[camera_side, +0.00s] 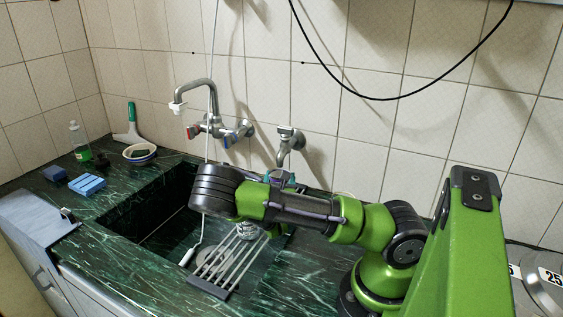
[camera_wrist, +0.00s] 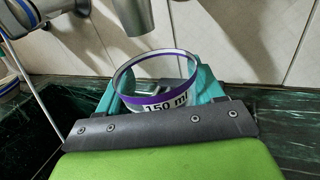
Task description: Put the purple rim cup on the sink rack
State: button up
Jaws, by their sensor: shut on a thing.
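In the wrist view the purple rim cup (camera_wrist: 158,94) is a clear cup with a purple band and the marking "150 ml". It sits upright between the teal fingers of my gripper (camera_wrist: 160,88), which is shut on it. A metal spout (camera_wrist: 132,18) is just above and slightly left of the cup. In the side view my gripper's teal fingers (camera_side: 280,178) show behind my arm, near the wall tap (camera_side: 290,142); I cannot make out the cup there. The sink rack (camera_side: 226,264), with metal bars and dark ends, lies across the right part of the sink, below my arm.
The dark green sink basin (camera_side: 150,217) is open left of the rack. A mixer faucet (camera_side: 205,120) is on the tiled wall. On the left counter are a bowl (camera_side: 139,154), a bottle (camera_side: 79,142), a blue sponge (camera_side: 87,185) and a green-handled tool (camera_side: 131,122).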

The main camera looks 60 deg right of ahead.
aim_at(280, 163)
jog(key=shift+f, duration=0.1)
jog(key=o, duration=1.1)
jog(key=shift+a, duration=0.25)
jog(key=v, duration=0.5)
jog(key=r, duration=0.7)
jog(key=shift+d+r, duration=0.15)
jog(key=shift+d, duration=0.1)
